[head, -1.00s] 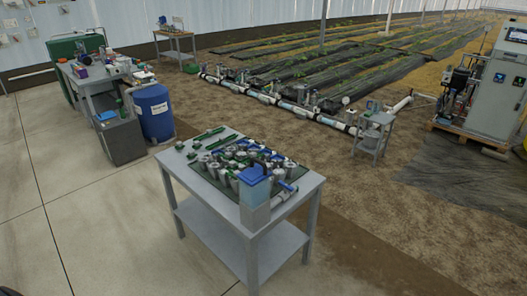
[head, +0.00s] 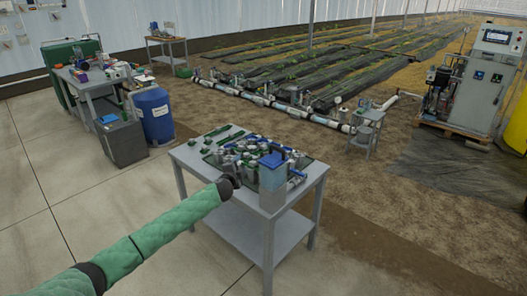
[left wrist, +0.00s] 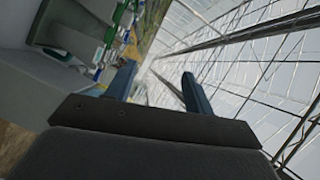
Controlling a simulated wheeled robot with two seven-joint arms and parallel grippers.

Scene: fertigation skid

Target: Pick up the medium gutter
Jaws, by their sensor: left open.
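Several long green pieces (head: 218,131) lie at the back left of the grey table; I cannot tell which, if any, is the medium gutter. My left gripper (head: 237,172) is over the table's front left part, in front of the grey and blue parts, and is too small there to make out. In the left wrist view my left gripper (left wrist: 158,88) has its two blue fingers apart with nothing between them. That view is tilted, with green pieces (left wrist: 107,32) to the left of the fingers. My right gripper is not in view.
The grey table (head: 190,160) carries a crowded tray of grey cylinders and a clear container with a blue top (head: 272,172) at its front right. A blue barrel (head: 154,115) and a workbench stand at the left. Open floor surrounds the table.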

